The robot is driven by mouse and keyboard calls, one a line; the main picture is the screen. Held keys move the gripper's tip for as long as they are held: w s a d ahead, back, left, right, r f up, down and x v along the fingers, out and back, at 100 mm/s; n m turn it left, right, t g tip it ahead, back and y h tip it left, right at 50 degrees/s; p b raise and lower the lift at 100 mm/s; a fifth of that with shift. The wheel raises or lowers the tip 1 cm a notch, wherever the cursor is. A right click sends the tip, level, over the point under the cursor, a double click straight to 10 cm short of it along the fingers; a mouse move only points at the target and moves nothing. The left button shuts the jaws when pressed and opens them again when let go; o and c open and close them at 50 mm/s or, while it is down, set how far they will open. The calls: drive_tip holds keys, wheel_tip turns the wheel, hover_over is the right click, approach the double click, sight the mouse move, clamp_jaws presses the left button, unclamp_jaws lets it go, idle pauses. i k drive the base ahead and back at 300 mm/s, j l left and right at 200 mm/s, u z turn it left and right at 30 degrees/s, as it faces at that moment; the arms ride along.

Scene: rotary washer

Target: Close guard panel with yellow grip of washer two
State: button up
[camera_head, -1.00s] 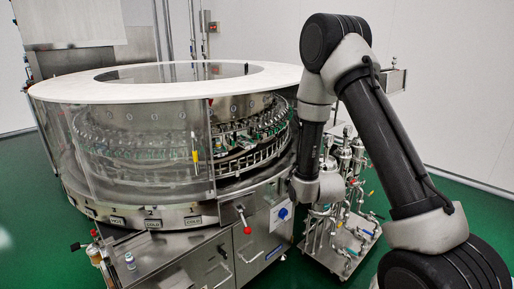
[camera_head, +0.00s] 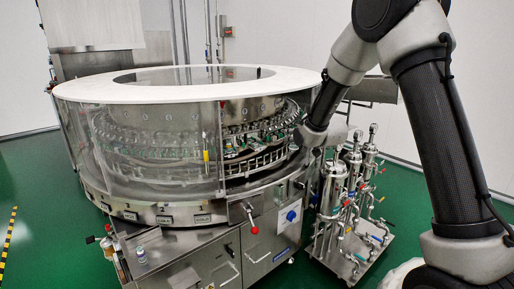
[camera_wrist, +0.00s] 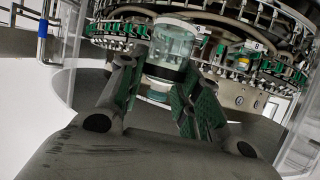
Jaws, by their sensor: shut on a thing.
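The round washer (camera_head: 98,87) stands at left centre in the head view, with a white top ring and clear curved guard panels. One clear guard panel (camera_head: 180,165) carries a short upright yellow grip (camera_head: 206,156) near its right edge. Right of that edge the washer's side is open, showing the bottle carousel (camera_head: 258,140). My gripper (camera_wrist: 160,92) shows in the wrist view, its green-padded fingers shut on a clear bottle (camera_wrist: 173,45) with a dark band, upright in the picture. The carousel's green holders are behind it. In the head view my gripper's fingers are hidden at the opening.
A red-knobbed lever (camera_head: 253,230) and a blue knob (camera_head: 291,216) are on the front cabinet. A small vial (camera_head: 141,255) stands on the front ledge. A piping cart (camera_head: 350,215) stands close to the right. Green floor at left is clear.

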sight(256, 142)
drive_tip(key=i+j, duration=0.75)
